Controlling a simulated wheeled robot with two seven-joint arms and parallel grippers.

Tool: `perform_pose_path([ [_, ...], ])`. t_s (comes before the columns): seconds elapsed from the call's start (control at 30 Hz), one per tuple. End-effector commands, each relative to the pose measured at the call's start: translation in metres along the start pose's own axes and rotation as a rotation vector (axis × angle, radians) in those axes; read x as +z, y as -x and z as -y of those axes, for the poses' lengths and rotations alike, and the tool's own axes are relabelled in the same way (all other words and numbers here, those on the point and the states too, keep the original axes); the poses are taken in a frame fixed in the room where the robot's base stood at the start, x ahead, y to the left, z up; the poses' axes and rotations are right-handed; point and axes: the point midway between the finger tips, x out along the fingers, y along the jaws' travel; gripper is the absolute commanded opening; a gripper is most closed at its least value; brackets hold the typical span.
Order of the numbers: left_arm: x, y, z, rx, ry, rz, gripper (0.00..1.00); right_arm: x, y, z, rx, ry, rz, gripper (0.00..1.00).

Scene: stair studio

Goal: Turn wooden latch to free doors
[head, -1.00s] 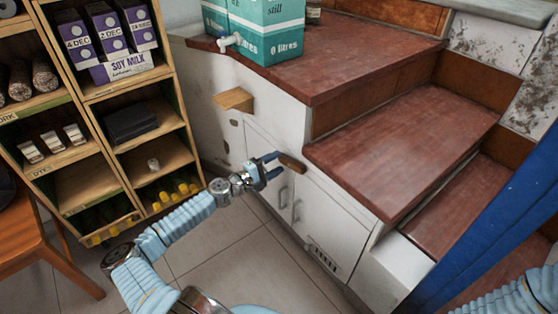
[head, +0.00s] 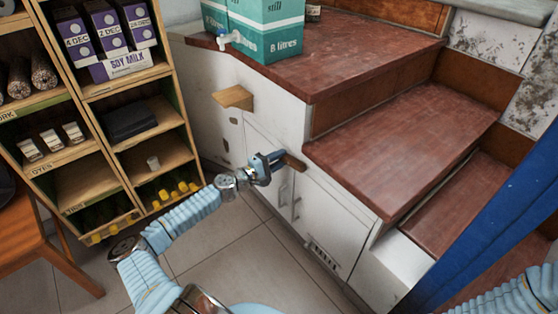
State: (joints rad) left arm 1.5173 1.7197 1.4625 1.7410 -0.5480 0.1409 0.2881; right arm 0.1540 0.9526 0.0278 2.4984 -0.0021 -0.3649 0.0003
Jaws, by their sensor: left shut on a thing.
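The wooden latch (head: 295,162) is a small brown bar across the top of the white cabinet doors, just under the red-brown step. It slants down to the right, and its left end is hidden by my gripper. The left door (head: 266,150) and the right door (head: 325,219) look closed, with metal handles near their meeting edges. My left gripper (head: 281,161) is at the latch's left end and shut on it. My right gripper is out of view; only part of that arm shows at the lower right.
A wooden block (head: 233,98) sticks out of the cabinet left of the doors. A shelf unit (head: 168,92) with cartons and jars stands at the left. A teal water box (head: 268,30) sits on the top step. A blue post (head: 490,235) crosses the right side. The tiled floor (head: 245,250) is clear.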

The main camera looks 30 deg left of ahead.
Motion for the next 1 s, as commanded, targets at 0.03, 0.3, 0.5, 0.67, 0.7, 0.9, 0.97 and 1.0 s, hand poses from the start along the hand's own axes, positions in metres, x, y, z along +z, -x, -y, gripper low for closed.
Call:
perform_pose_path([
  [0.03,-0.001,0.000,0.005,-0.001,-0.031,0.002,0.00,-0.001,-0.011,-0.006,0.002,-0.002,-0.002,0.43],
  [0.3,0.000,0.000,-0.004,0.000,-0.228,0.003,0.00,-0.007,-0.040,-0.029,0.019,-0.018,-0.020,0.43],
  [0.5,0.002,0.000,-0.010,0.000,-0.264,0.001,0.00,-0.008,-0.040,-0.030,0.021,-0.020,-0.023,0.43],
  [0.67,0.002,0.000,-0.010,-0.001,-0.263,0.001,0.00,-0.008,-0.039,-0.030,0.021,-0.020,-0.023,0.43],
  [0.7,0.002,0.000,-0.010,-0.001,-0.263,0.002,0.33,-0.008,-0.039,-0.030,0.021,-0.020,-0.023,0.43],
  [0.9,0.002,0.000,-0.010,0.000,-0.262,0.001,0.55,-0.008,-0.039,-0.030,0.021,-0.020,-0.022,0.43],
  [0.97,0.002,0.000,-0.010,0.000,-0.261,0.001,0.55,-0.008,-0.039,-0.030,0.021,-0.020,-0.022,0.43],
  [1.0,0.002,0.000,-0.010,0.000,-0.261,0.001,0.55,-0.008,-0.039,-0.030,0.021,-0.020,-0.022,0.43],
])
